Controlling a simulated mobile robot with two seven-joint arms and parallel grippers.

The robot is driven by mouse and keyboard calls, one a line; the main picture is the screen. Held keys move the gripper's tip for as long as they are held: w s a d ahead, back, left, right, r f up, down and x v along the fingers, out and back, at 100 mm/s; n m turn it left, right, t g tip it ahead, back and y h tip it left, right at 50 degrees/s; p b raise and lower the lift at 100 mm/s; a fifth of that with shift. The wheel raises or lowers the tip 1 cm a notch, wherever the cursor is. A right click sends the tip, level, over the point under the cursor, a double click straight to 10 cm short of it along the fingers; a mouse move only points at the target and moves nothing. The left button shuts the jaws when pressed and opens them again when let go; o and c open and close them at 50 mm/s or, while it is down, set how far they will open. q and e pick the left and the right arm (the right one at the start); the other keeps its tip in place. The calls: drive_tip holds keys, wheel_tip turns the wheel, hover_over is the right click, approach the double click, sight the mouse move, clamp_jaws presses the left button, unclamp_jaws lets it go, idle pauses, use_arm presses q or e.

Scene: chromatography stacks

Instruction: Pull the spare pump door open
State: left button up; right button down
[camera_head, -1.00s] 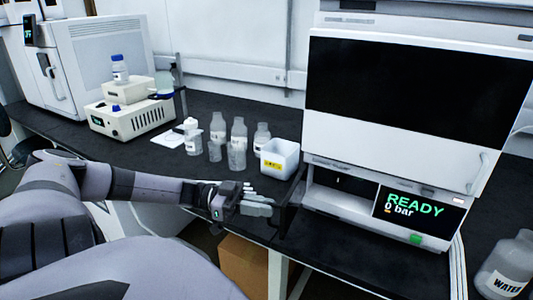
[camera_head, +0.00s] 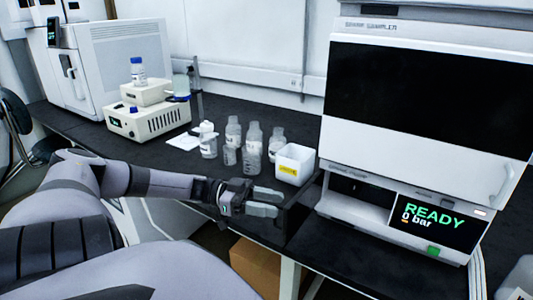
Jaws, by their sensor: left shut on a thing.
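The pump (camera_head: 452,244) with the green READY and 0 bar display is the lower unit of the white stack on the right. Its front bay (camera_head: 362,200), left of the display, is uncovered and dark inside. A dark panel, apparently the pump door (camera_head: 300,212), stands out from the bay's left side, swung toward me. My left gripper (camera_head: 268,203) is at this panel's outer edge and shut on it; the exact contact is hard to see against the black bench. My right gripper is not in view.
A white box with a yellow label (camera_head: 294,165) and several clear bottles (camera_head: 252,145) stand on the bench just behind my left gripper. A beige device (camera_head: 150,120) is farther left. A cardboard box (camera_head: 255,265) sits under the bench.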

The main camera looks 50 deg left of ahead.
use_arm(q)
drive_tip(key=shift+w+a+r, duration=0.1)
drive_tip(key=shift+w+r, duration=0.05)
drive_tip(key=v, duration=0.7)
drive_tip(key=shift+p, duration=0.4)
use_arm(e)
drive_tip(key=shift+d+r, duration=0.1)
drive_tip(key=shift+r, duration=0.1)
